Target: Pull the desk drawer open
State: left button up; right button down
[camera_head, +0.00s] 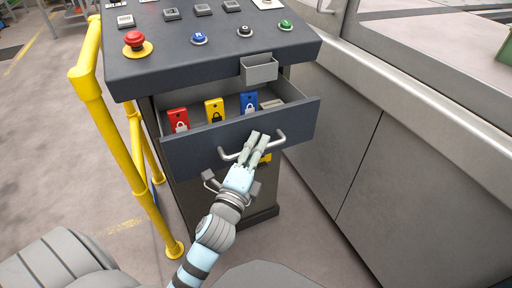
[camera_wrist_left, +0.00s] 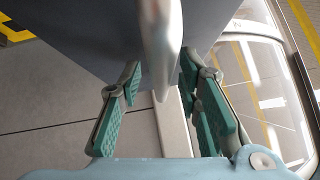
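The desk drawer (camera_head: 190,150) stands pulled out from under the control desk (camera_head: 205,55), so its inside shows. Its front carries a grey bar handle (camera_head: 280,139). My left gripper (camera_head: 259,137) is at the middle of that handle, fingers on either side of the bar. The fingers hide the middle of the bar in the head view. My right gripper is not in view.
The drawer holds a red tag (camera_head: 178,119), a yellow tag (camera_head: 214,111) and a blue tag (camera_head: 248,103) with padlock pictures. A yellow rail (camera_head: 119,145) stands left of the desk. A grey machine cabinet (camera_head: 400,170) is at the right. Open floor lies at the left.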

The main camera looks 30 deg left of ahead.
pick_arm(q)
jog(key=shift+s, duration=0.1)
jog(key=r+v, duration=0.1)
jog(key=v, duration=0.6)
jog(key=shift+f, duration=0.5)
jog(key=shift+s, duration=0.1)
